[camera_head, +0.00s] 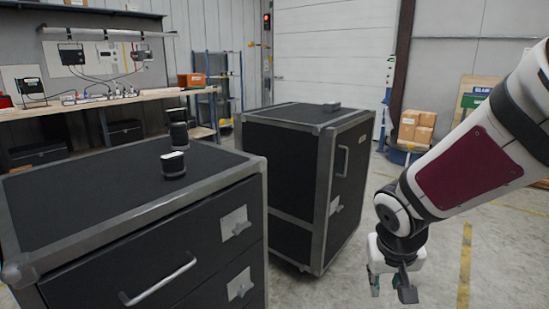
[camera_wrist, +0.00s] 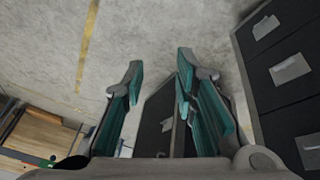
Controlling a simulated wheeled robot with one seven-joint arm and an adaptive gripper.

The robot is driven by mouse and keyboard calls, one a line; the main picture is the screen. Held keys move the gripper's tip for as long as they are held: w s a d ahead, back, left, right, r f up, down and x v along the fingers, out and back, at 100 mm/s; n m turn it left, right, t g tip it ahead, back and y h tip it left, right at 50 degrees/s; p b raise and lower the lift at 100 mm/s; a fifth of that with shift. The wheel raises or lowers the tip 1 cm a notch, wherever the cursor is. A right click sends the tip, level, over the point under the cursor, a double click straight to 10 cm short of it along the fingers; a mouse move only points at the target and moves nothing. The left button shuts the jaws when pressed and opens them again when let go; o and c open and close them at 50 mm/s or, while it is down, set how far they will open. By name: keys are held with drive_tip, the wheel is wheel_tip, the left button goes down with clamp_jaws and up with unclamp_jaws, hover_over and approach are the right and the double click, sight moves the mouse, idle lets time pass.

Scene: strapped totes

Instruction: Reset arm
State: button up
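My gripper (camera_head: 391,282) hangs at the end of my arm at the right of the head view, pointing down over the bare floor, to the right of the black cases. In the wrist view my gripper (camera_wrist: 160,85) shows two teal-padded fingers standing apart with nothing between them that they hold. It is open and empty. A part of a dark case shows beyond the gap between the fingers. The gripper touches nothing that I can see.
A black case (camera_head: 90,215) with small black items (camera_head: 173,164) on top stands at the left. A second black case (camera_head: 290,125) stands behind it. A workbench (camera_head: 75,108) lines the back left. Cardboard boxes (camera_head: 416,126) stand at the back right. The floor (camera_head: 510,260) is clear around my gripper.

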drive_tip(key=s+a+r+g+y, duration=0.1)
drive_tip(key=s+r, duration=0.2)
drive_tip(key=s, duration=0.6)
drive_tip(key=s+a+r+n+g, duration=0.1)
drive_tip(key=s+r, duration=0.2)
drive_tip(key=s, duration=0.6)
drive_tip(key=s+r+g+y, duration=0.1)
drive_tip(key=s+r, duration=0.3)
drive_tip(key=s, duration=0.4)
wheel_tip(320, 180, up, 23)
drive_tip(key=t+p, duration=0.3)
drive_tip(key=p, duration=1.8)
drive_tip(key=shift+s+a+p, duration=0.25)
drive_tip(key=shift+s+p, duration=0.15)
drive_tip(key=shift+s, duration=0.05)
